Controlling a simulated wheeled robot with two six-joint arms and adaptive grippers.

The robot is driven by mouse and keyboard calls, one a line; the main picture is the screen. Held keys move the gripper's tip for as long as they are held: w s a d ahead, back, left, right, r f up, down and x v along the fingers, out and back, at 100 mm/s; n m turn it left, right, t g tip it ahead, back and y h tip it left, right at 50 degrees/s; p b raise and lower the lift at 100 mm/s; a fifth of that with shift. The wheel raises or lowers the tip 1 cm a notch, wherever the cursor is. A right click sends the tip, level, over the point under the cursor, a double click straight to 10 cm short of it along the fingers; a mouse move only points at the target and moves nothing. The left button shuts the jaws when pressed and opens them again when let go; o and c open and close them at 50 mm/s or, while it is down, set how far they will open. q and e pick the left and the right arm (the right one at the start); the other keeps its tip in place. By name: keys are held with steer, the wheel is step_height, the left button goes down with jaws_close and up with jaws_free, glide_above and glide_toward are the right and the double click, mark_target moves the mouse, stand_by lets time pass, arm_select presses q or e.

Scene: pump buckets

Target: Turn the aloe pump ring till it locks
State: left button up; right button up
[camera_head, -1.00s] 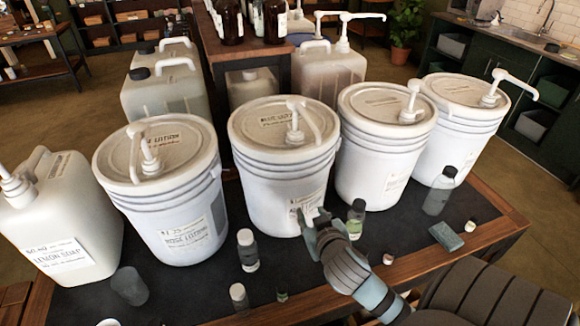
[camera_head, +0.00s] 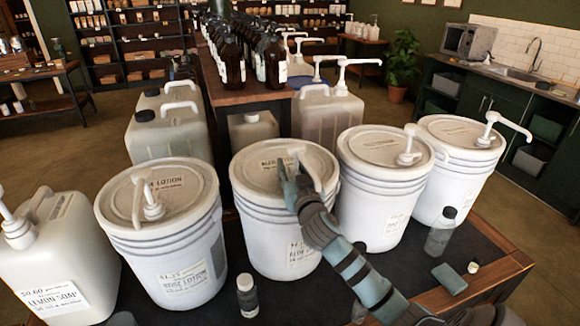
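The aloe lotion bucket (camera_head: 270,238) is the second white bucket from the left, with a lid (camera_head: 262,158) and a white pump (camera_head: 308,172) on top. My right gripper (camera_head: 288,172) is over this lid, at the left side of the pump, with its arm coming up from the lower right. The pump's ring is hidden behind my gripper. I cannot tell whether the fingers touch the pump or how far they are open. My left gripper is not in view.
The rose lotion bucket (camera_head: 165,245) stands to the left, and another white bucket (camera_head: 378,205) to the right, both with pumps. A lemon soap jug (camera_head: 55,255) is at far left. A small bottle (camera_head: 247,296) stands in front. A sponge (camera_head: 450,278) lies at right.

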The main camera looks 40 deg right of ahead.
steer(key=shift+w+d, duration=0.25)
steer(key=shift+w, duration=0.25)
steer(key=shift+c, duration=0.5)
jaws_close()
steer(key=m+h+b, duration=0.1)
steer(key=m+g+h+b, duration=0.1)
steer(key=d+m+g+h+b, duration=0.1)
steer(key=h, duration=0.1)
steer(key=shift+s+f, duration=0.25)
steer(key=shift+s, duration=0.05)
steer(key=shift+r+g, duration=0.1)
steer(key=shift+g, duration=0.2)
steer(key=shift+r, duration=0.1)
steer(key=shift+o, duration=0.5)
jaws_free()
steer(key=shift+s, duration=0.1)
